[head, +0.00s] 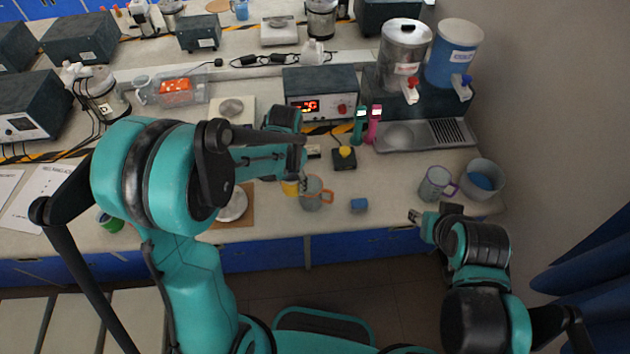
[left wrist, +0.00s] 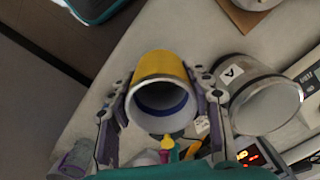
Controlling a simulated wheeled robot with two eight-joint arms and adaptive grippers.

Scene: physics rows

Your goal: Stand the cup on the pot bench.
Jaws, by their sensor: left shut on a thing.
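A yellow cup (left wrist: 160,75) with a grey rim and a blue band inside is between the fingers of my left gripper (left wrist: 160,105), which is shut on it. Its mouth faces the bottom of the left wrist view. In the head view only a small yellow part (head: 290,187) shows beneath the left gripper (head: 297,172); whether it touches the worktop is unclear. The long pale worktop (head: 270,222) lies below; I cannot tell which part is the pot bench. My right gripper (head: 428,222) is at the front edge on the right; its jaw opening is unclear.
A grey mug with an orange handle (head: 313,195) is just right of the held cup. A vessel marked A (left wrist: 262,98) is beside the cup. A power supply (head: 320,90) stands behind.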

